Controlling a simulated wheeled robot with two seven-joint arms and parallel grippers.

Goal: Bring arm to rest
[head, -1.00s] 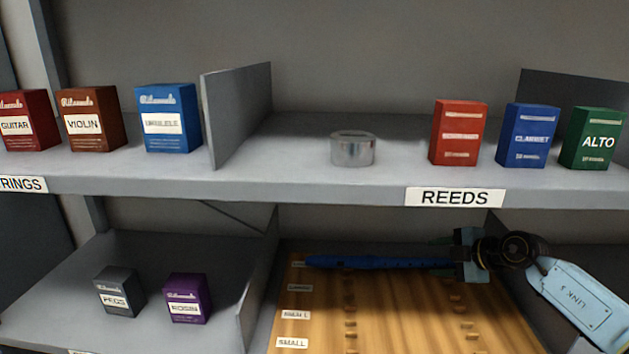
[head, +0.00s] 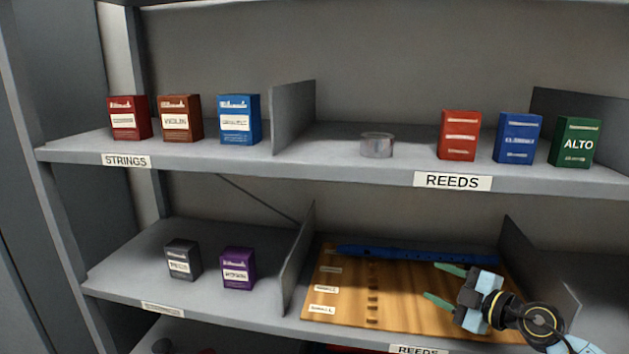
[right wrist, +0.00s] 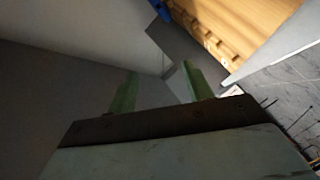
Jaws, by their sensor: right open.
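My right gripper (head: 440,284) is open and empty in the head view, with its green fingers pointing left over the right part of a wooden board (head: 340,306). It also shows in the right wrist view (right wrist: 158,88), with nothing between its fingers. A long blue recorder-like instrument (head: 415,256) lies along the back of the board, apart from the fingers. My left gripper is not in view.
The upper shelf holds red (head: 128,118), brown (head: 180,119) and blue (head: 239,119) string boxes, a metal tin (head: 377,145) and several reed boxes (head: 459,135). Grey (head: 183,260) and purple (head: 238,269) boxes stand lower left. Upright dividers (head: 298,265) flank the board.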

